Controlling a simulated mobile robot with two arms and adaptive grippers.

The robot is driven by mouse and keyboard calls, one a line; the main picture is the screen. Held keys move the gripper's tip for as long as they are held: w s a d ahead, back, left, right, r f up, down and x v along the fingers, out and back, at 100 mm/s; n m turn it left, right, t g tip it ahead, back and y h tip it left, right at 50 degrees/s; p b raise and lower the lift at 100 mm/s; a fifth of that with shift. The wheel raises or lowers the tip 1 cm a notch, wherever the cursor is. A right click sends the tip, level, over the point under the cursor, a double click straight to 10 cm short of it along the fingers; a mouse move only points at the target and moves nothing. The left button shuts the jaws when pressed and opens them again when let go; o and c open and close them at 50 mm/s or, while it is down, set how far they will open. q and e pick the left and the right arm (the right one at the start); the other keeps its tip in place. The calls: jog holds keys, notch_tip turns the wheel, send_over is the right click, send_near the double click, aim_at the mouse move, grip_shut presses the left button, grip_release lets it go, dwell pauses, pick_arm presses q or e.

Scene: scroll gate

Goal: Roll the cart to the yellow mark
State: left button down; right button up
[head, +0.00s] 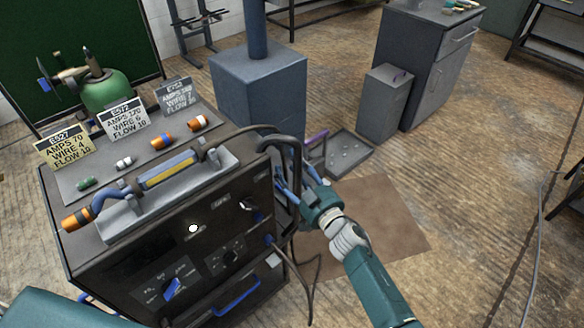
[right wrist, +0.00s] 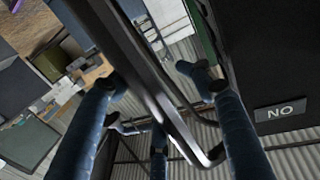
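The cart is a dark box-shaped welding machine (head: 210,215) at the lower left of the head view. A dark curved handle (head: 285,142) rises at its right side. My right gripper (head: 283,180) is at this handle; in the right wrist view its blue fingers (right wrist: 155,82) stand apart on both sides of a dark bar (right wrist: 158,90). They look open, and I see no clear grip. My left gripper is out of view. No yellow floor mark shows; the floor is partly hidden by the cart.
A brown floor patch (head: 375,228) lies right of the cart. A grey tray (head: 347,154), a blue-grey pedestal (head: 260,90) and grey cabinets (head: 425,65) stand behind. A cable (head: 538,230) lies at the right. Small parts and signs (head: 124,118) sit on the cart top.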

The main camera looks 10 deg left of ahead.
jog(key=shift+s+a+r, duration=0.1)
jog(key=shift+s+a, duration=0.05)
jog(key=shift+s, duration=0.05)
